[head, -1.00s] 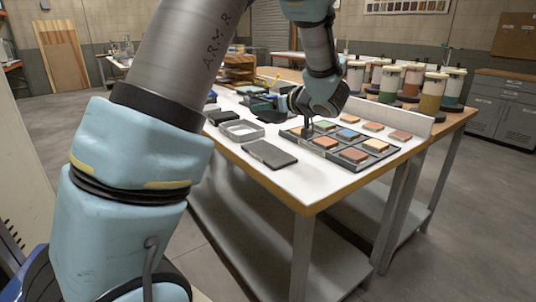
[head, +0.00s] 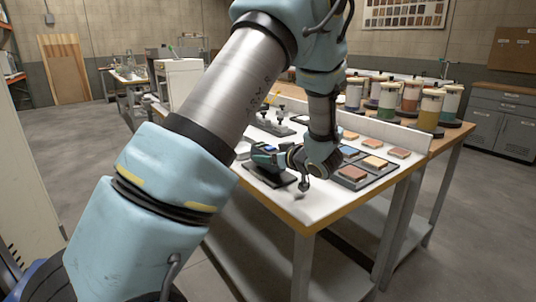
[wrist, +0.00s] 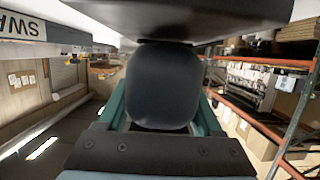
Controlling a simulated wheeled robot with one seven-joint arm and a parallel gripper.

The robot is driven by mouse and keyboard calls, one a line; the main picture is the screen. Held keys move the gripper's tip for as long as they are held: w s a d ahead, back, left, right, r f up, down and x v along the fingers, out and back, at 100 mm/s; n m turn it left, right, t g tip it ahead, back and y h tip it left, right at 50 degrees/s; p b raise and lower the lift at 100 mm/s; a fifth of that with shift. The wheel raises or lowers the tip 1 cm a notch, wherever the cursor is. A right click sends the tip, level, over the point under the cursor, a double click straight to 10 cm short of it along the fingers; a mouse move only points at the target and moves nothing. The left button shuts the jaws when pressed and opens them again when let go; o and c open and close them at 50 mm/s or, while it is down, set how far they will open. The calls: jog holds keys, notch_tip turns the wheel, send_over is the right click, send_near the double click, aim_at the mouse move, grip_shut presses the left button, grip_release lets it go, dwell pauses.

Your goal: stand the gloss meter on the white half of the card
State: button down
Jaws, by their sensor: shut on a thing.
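My gripper (head: 287,160) is low over the bench, pointing left in the head view. It is shut on a dark and green body with a small blue patch (head: 268,154), which seems to be the gloss meter. In the wrist view a dark rounded block (wrist: 163,85) fills the middle between green sides. A flat dark slab (head: 270,179) lies below the held thing; whether they touch I cannot tell. The slab may be the card's dark part. I cannot pick out a white half against the white bench top.
A dark rack (head: 377,174) of coloured tiles lies right of my gripper. Several colorant canisters (head: 430,108) stand behind a low white ledge. Black fixtures (head: 272,126) stand at the back left. The bench's front corner (head: 305,216) is clear.

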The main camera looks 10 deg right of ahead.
jog(key=shift+f, duration=0.25)
jog(key=shift+c, duration=0.2)
grip_release()
jog(key=shift+f+b, duration=0.1)
jog(key=shift+b, duration=0.55)
jog(key=b+v, duration=0.1)
jog(key=v, duration=0.9)
jog(key=shift+d+r+b, duration=0.1)
jog(key=shift+r+b, duration=0.2)
jog(key=shift+b, duration=0.05)
jog(key=shift+s+r, duration=0.1)
jog(key=shift+s, duration=0.05)
jog(key=shift+s+d, duration=0.1)
jog(key=shift+d, duration=0.1)
